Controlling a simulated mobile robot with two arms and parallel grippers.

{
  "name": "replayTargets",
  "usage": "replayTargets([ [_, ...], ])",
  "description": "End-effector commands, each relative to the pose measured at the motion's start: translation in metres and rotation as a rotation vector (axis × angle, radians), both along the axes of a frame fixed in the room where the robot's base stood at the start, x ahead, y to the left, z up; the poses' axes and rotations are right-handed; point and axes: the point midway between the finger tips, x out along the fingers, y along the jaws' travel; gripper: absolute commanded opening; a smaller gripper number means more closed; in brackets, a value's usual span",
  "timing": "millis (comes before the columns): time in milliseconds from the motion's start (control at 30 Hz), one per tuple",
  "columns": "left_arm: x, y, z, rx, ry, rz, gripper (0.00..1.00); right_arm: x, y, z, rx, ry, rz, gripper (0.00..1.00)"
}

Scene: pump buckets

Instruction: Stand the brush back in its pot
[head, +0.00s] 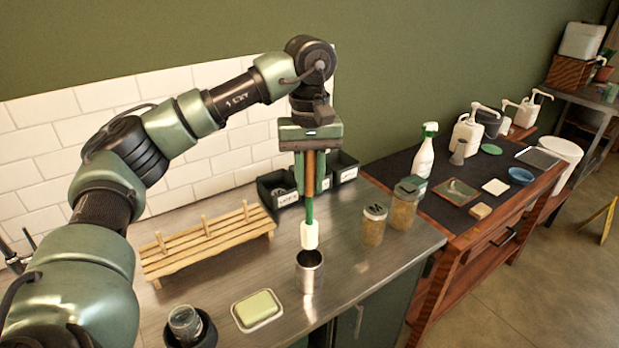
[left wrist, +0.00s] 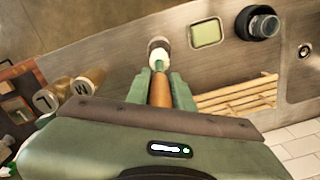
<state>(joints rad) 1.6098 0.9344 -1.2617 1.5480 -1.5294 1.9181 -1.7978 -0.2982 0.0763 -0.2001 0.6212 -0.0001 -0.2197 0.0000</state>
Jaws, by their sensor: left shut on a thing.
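The brush (head: 309,225) hangs upright, its white head down and its green neck above that. My left gripper (head: 311,193) is shut on its brown handle. The pot (head: 310,272), a steel cylinder, stands on the metal counter just below the white head. In the head view the head appears just above the pot's mouth, apart from it or nearly so. In the left wrist view the brush's brown handle (left wrist: 161,92) runs between the fingers, and the pot (left wrist: 158,46) shows beyond its tip. My right gripper is not in view.
A wooden rack (head: 206,240) stands left of the brush, with dark bins (head: 278,190) behind. Two lidded jars (head: 373,225) stand to the right. A soap dish (head: 257,310) and a dark cup with a bottle (head: 188,326) sit at the front. A spray bottle (head: 424,157) stands on the side table.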

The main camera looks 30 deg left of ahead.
Motion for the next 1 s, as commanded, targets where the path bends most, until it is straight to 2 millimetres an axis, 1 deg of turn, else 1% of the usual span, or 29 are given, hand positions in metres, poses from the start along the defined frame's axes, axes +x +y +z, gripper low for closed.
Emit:
replayTargets([
  [33,0.000,0.000,-0.008,0.000,0.000,0.000,0.00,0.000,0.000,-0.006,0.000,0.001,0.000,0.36],
  [200,-0.001,0.000,-0.021,0.001,0.001,0.000,0.00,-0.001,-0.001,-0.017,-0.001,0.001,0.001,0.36],
  [1000,0.000,0.000,-0.084,0.001,0.001,0.000,0.00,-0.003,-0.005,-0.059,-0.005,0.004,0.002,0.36],
])
